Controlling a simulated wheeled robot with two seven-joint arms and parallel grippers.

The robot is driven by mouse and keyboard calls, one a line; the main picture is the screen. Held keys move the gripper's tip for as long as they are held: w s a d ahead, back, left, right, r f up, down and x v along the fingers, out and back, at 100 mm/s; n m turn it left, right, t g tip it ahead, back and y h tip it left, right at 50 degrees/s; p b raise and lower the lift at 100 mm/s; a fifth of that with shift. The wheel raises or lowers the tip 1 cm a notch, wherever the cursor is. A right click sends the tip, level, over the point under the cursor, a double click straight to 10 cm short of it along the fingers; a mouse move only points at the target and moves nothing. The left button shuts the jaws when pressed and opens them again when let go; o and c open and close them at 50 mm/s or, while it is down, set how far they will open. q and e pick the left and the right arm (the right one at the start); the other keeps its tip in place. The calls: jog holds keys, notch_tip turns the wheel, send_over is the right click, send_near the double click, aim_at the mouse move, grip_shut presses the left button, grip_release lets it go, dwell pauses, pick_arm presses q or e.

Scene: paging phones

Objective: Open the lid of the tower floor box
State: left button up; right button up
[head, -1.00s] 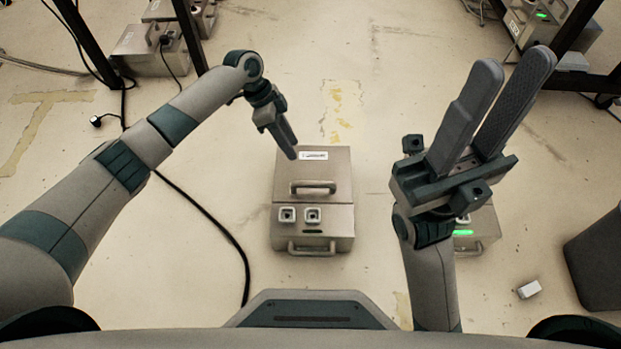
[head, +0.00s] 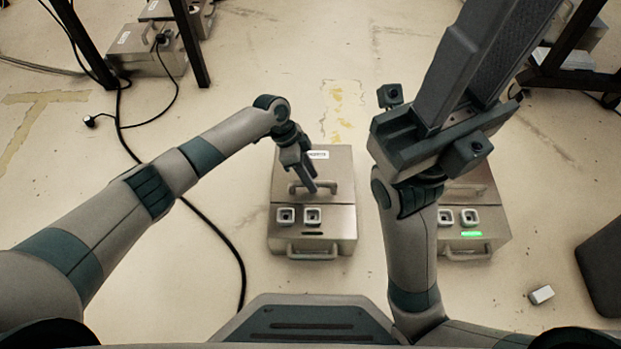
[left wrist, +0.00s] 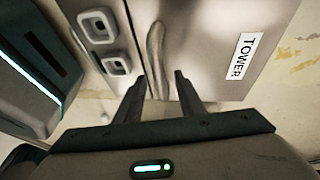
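The tower floor box (head: 340,218) is a grey-beige metal box on the floor in the middle of the head view, its lid (head: 338,168) shut. The lid has a bar handle (head: 328,184); the left wrist view shows the same handle (left wrist: 156,45) and a label (left wrist: 241,56) reading TOWER. My left gripper (head: 306,182) is over the lid at the handle. In the left wrist view its fingers (left wrist: 158,90) are apart, one on each side of the handle's line. My right gripper (head: 478,60) is raised at the right, its fingers apart and empty, their tips partly cut off.
A second box (head: 472,225) with a green light stands to the right, partly behind my right arm. A black cable (head: 215,228) lies left of the tower box. A small white block (head: 541,294) and a dark bin (head: 603,265) are at the right.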

pick_arm(q)
jog(key=shift+f, duration=0.1)
jog(key=shift+c, duration=0.4)
grip_shut()
